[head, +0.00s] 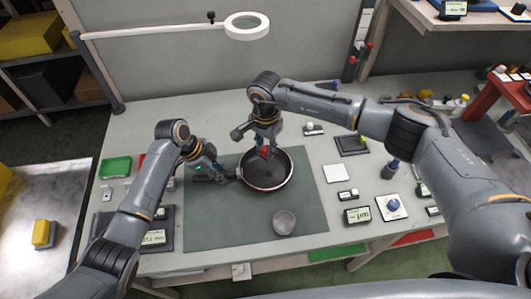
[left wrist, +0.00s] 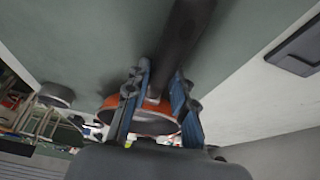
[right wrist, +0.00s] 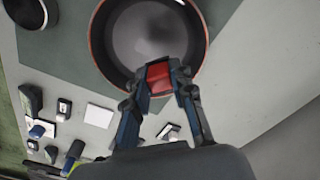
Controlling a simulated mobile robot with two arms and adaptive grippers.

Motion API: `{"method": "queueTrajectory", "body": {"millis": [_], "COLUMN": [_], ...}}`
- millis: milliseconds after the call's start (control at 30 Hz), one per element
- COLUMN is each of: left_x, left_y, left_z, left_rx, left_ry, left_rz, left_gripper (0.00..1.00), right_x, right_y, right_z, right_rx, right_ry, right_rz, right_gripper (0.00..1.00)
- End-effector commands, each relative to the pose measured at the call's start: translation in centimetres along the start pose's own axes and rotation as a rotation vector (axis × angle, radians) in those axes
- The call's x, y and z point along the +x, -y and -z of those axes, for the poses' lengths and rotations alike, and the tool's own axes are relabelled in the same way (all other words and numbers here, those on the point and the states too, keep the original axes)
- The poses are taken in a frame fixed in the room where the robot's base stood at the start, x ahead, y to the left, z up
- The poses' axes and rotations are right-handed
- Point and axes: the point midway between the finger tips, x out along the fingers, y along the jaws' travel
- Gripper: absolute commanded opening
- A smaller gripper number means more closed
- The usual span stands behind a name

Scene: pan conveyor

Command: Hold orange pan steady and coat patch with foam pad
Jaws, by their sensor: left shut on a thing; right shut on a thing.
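The orange pan (head: 268,183) has a dark inside and an orange rim and lies flat on the green mat. My left gripper (head: 232,175) is shut on its dark handle (left wrist: 182,40) at the pan's left side. My right gripper (head: 265,147) is shut on a small red block, apparently the foam pad (right wrist: 158,76), over the near inner part of the pan in the right wrist view. I cannot tell whether the pad touches the pan floor. A faint lighter grey area shows inside the pan (right wrist: 150,35), but I cannot make out a clear patch edge.
A small grey bowl (head: 284,222) stands on the green mat (head: 225,235) below the pan. A white square (head: 335,173), a small display (head: 357,215) and a dark tray (head: 351,146) lie to the right. A ring lamp (head: 246,26) hangs above the back. The mat's front left is clear.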

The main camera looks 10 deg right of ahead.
Motion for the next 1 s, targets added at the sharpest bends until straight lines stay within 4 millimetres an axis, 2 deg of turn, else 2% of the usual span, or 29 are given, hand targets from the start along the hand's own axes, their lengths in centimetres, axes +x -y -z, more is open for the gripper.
{"method": "queueTrajectory", "body": {"millis": [100,300,1000], "left_x": [0.0,0.0,0.0], "left_y": [0.0,0.0,0.0], "left_z": [0.1,0.1,0.1], "left_rx": [0.000,0.000,0.001], "left_ry": [-0.001,-0.001,-0.001], "left_rz": [0.001,0.001,0.001], "left_gripper": [0.00,0.00,0.00], "right_x": [-1.2,-2.1,-2.1], "right_y": [0.0,0.0,-0.1], "right_z": [0.1,0.1,0.0], "right_rx": [0.000,0.001,-0.004], "right_ry": [-0.001,0.000,0.001], "right_rz": [0.001,0.000,0.000], "right_gripper": [0.00,0.00,0.00]}}
